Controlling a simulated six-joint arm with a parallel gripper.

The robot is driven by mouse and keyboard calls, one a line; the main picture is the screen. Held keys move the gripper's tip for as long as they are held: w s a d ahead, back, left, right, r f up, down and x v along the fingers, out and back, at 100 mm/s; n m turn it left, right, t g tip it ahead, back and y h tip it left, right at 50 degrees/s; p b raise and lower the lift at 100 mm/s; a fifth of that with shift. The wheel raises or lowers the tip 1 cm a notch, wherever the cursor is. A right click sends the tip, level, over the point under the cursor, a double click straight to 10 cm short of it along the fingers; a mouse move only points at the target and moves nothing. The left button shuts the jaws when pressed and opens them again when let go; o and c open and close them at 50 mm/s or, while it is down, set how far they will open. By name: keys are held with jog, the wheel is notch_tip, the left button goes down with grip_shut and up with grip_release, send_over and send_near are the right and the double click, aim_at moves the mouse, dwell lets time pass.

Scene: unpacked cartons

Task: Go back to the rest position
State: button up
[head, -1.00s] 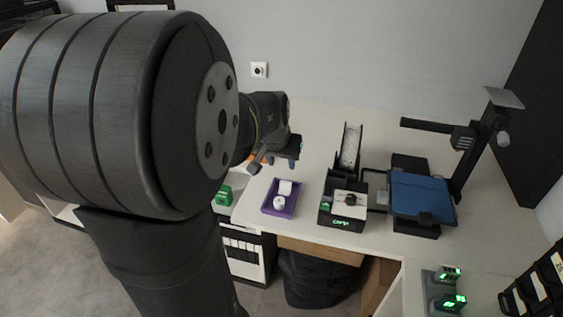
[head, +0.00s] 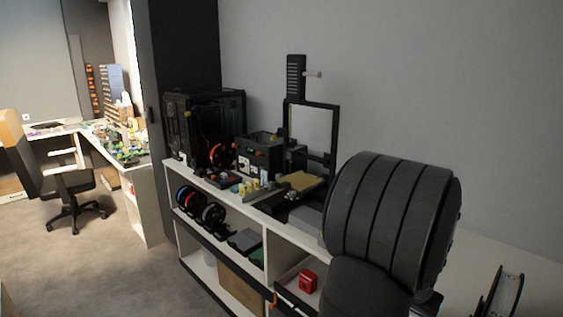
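My gripper is not in the head view now. Only a thick dark part of my own arm shows at the lower right, and it hides part of the bench behind it. Whether the gripper holds anything cannot be seen.
A white shelf bench (head: 258,222) runs along the wall, bearing a black enclosed machine (head: 203,125), a black frame machine (head: 309,140) and small items. A red box (head: 308,281) sits on a lower shelf. An office chair (head: 73,190) stands at left; the grey floor (head: 110,270) is clear.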

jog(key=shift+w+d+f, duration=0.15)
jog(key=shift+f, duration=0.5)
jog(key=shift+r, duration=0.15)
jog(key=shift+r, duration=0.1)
